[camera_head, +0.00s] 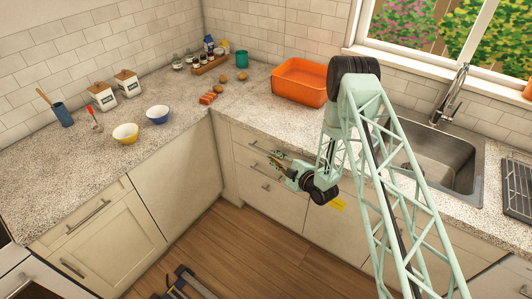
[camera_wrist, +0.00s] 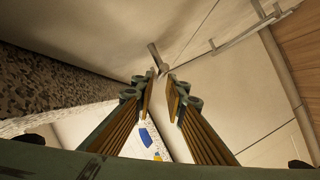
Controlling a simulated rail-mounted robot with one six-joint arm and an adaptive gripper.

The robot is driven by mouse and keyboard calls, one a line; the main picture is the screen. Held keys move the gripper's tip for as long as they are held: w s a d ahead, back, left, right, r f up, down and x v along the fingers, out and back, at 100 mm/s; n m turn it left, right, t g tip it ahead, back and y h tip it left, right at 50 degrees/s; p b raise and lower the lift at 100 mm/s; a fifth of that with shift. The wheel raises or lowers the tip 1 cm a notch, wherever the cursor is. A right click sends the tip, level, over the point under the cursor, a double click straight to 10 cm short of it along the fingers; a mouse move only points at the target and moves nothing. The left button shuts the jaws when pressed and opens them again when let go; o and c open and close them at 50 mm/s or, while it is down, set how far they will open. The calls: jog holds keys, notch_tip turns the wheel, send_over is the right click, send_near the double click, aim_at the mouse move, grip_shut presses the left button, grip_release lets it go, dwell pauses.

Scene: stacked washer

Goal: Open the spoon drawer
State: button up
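A stack of drawers with bar handles is under the counter, right of the inner corner. Its top drawer front (camera_head: 240,135) is shut and partly hidden by my gripper. No label tells which is the spoon drawer. My gripper (camera_head: 277,158) is in front of the upper drawers, pointing at the fronts. In the wrist view my two fingers (camera_wrist: 164,82) are apart with a clear gap. A bar handle (camera_wrist: 155,56) is seen nearly end-on just beyond the fingertips, in line with the gap. I cannot tell whether a finger touches it.
A lower drawer (camera_head: 275,200) is shut; another handle (camera_wrist: 250,30) shows in the wrist view. The counter bears an orange tub (camera_head: 298,82), bowls and jars. A sink (camera_head: 440,155) is at right. The wooden floor (camera_head: 225,250) in front is mostly clear.

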aim_at(266, 152)
jog(key=shift+x, duration=2.85)
grip_shut()
jog(key=shift+s, duration=0.1)
